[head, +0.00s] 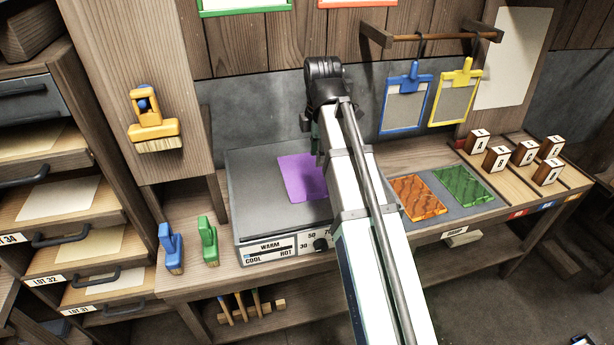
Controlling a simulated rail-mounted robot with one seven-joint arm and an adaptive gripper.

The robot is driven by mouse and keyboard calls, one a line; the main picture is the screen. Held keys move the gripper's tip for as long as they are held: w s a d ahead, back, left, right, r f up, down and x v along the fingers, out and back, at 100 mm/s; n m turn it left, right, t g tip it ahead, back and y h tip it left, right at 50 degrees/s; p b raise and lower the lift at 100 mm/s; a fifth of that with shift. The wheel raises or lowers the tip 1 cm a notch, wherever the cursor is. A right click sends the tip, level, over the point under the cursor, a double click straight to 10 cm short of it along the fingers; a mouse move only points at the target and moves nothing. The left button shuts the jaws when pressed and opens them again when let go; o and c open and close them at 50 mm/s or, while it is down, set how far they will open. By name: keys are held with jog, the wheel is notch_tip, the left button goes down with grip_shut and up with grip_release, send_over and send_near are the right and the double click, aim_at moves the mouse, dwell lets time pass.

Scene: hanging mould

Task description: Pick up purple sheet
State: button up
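The purple sheet (298,178) lies flat on the grey top of the warming plate (255,190), right of its middle. My arm comes up from the bottom of the head view and covers the sheet's right side. My gripper (318,145) is at the arm's far end, over or beside the sheet's right edge. It is dark and mostly hidden by my own arm, so its fingers, their opening and any contact with the sheet do not show.
An orange sheet (417,197) and a green sheet (463,186) lie on a grey mat to the right. Blue (407,95) and yellow (455,92) framed moulds hang from a rail. Blue (171,250) and green (208,240) brushes stand left of the plate. Several wooden stamps (497,158) stand at right.

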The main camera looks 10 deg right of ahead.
jog(key=p, duration=0.2)
send_over(316, 193)
notch_tip(316, 193, down, 10)
jog(key=shift+s+r, duration=0.1)
jog(key=shift+r, duration=0.05)
jog(key=shift+f+p, duration=0.95)
jog(key=shift+f, duration=1.65)
grip_shut()
